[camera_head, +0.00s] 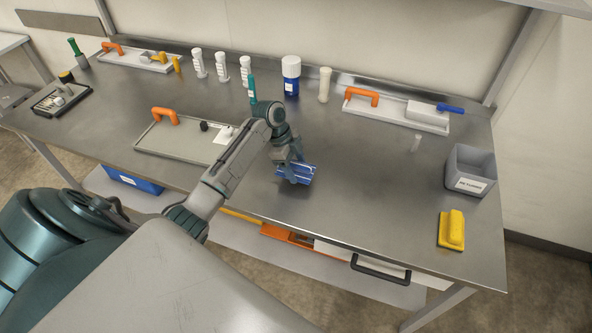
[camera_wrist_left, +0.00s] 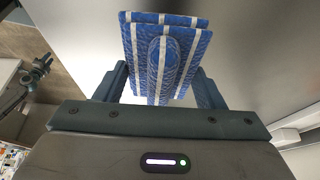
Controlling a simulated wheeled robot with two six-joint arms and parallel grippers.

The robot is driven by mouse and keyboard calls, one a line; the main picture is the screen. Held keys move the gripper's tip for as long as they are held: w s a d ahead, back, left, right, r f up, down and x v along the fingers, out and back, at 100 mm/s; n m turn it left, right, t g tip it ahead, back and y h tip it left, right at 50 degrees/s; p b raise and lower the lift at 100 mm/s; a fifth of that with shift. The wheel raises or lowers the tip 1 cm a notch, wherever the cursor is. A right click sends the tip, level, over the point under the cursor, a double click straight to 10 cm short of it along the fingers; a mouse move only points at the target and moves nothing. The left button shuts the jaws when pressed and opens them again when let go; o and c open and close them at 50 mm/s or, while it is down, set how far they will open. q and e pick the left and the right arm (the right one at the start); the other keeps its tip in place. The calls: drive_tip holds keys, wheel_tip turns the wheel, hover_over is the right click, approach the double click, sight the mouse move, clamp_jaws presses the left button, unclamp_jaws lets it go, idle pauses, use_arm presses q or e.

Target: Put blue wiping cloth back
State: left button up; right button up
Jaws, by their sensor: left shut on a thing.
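The blue wiping cloth (camera_head: 299,172) has white stripes and is folded. My left gripper (camera_head: 293,158) is shut on it, over the front middle part of the steel table (camera_head: 350,190). In the left wrist view the cloth (camera_wrist_left: 165,50) stands out between the two fingers of the left gripper (camera_wrist_left: 163,88). I cannot tell whether the cloth touches the table. My right gripper is not in view.
A tray with an orange handle (camera_head: 160,145) lies left of my arm. Bottles (camera_head: 291,75) stand along the back.

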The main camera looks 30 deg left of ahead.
sight(296, 173)
use_arm(q)
wheel_tip(296, 173, down, 2)
drive_tip(key=shift+f+p, duration=0.15)
drive_tip(key=shift+p, duration=0.65)
drive_tip(key=shift+f, duration=0.4)
drive_tip(key=shift+w+f, duration=0.1)
drive_tip(key=shift+f, duration=0.1)
drive_tip(key=shift+f, duration=0.1)
drive_tip(key=o, duration=0.9)
